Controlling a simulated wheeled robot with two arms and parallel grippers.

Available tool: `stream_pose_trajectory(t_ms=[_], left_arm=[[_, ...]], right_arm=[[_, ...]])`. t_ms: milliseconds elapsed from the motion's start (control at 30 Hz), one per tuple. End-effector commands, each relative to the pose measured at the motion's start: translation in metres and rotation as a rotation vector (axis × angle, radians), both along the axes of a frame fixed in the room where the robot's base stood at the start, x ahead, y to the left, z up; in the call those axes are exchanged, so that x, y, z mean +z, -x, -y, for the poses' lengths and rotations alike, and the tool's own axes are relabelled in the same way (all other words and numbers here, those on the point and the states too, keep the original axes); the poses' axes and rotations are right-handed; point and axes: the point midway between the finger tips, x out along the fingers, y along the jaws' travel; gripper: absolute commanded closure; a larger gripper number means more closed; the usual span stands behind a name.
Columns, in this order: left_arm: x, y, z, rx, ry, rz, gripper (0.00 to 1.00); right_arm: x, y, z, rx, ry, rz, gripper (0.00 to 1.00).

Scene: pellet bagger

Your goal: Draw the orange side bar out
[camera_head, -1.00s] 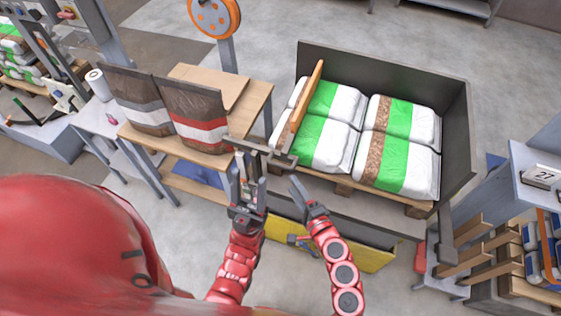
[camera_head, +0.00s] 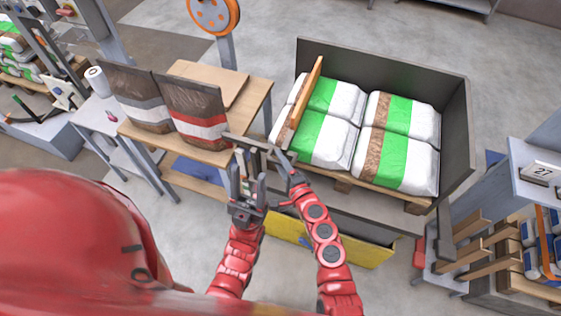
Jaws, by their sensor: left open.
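The orange side bar (camera_head: 303,103) stands along the left side of the stacked bags in the grey open bin (camera_head: 456,125). It slants from the bin's back wall toward my grippers. My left gripper (camera_head: 249,172) is open, fingers up, left of and below the bar's near end, with nothing seen between its fingers. My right gripper (camera_head: 284,168) is just below the bar's near end. Whether it touches the bar, and whether its jaws are open or shut, I cannot tell.
White and green bags (camera_head: 330,140) fill the pallet beside the bar. A wooden table (camera_head: 258,100) with two brown bags (camera_head: 195,115) stands to the left. A yellow panel (camera_head: 360,250) lies low in front. A shelf unit (camera_head: 535,180) stands at the right.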

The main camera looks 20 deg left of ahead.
Motion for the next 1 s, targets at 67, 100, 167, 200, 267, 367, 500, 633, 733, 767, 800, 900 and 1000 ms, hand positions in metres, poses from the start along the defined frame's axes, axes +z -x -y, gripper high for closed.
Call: stream_pose_trajectory(t_ms=[67,100,167,200,267,367,500,633,733,767,800,900,1000], left_arm=[[0.0000,0.0000,0.0000,0.000,0.000,0.000,0.50],[0.0000,0.0000,0.0000,0.000,0.000,0.000,0.50],[0.0000,0.0000,0.0000,0.000,0.000,0.000,0.50],[0.0000,0.0000,0.0000,0.000,0.000,0.000,0.50],[0.0000,0.0000,0.0000,0.000,0.000,0.000,0.50],[0.0001,0.0001,0.0000,0.000,0.000,0.000,0.50],[0.0001,0.0000,0.0000,0.000,0.000,0.000,0.50],[0.0001,0.0000,0.0000,0.000,0.000,0.000,0.50],[0.0001,0.0000,0.0000,0.000,0.000,0.000,0.50],[0.0001,0.0000,0.0000,0.000,0.000,0.000,0.50],[0.0001,0.0000,0.0000,0.000,0.000,0.000,0.50],[0.0000,0.0000,0.0000,0.000,0.000,0.000,0.50],[0.0001,0.0000,0.0000,0.000,0.000,0.000,0.50]], right_arm=[[-0.0002,0.0001,0.0001,0.000,0.000,0.000,0.72],[-0.0001,0.0000,0.0001,0.000,0.000,0.000,0.79],[-0.0002,0.0000,0.0001,0.000,0.000,0.000,0.90],[-0.0002,0.0000,0.0001,0.000,0.000,0.000,0.97],[0.0000,0.0000,0.0001,0.000,0.000,0.000,1.00],[0.0001,0.0000,0.0001,0.000,0.000,0.000,1.00],[0.0000,0.0001,0.0002,0.000,0.000,0.000,1.00],[0.0001,0.0000,0.0003,0.000,0.000,0.000,1.00],[0.0001,0.0001,0.0002,0.000,0.000,0.000,1.00],[0.0002,0.0000,0.0001,0.000,0.000,0.000,1.00],[0.0002,-0.0001,0.0002,0.000,0.000,0.000,1.00],[0.0002,0.0000,0.0001,0.000,0.000,0.000,1.00],[0.0003,-0.0001,0.0002,0.000,0.000,0.000,1.00]])
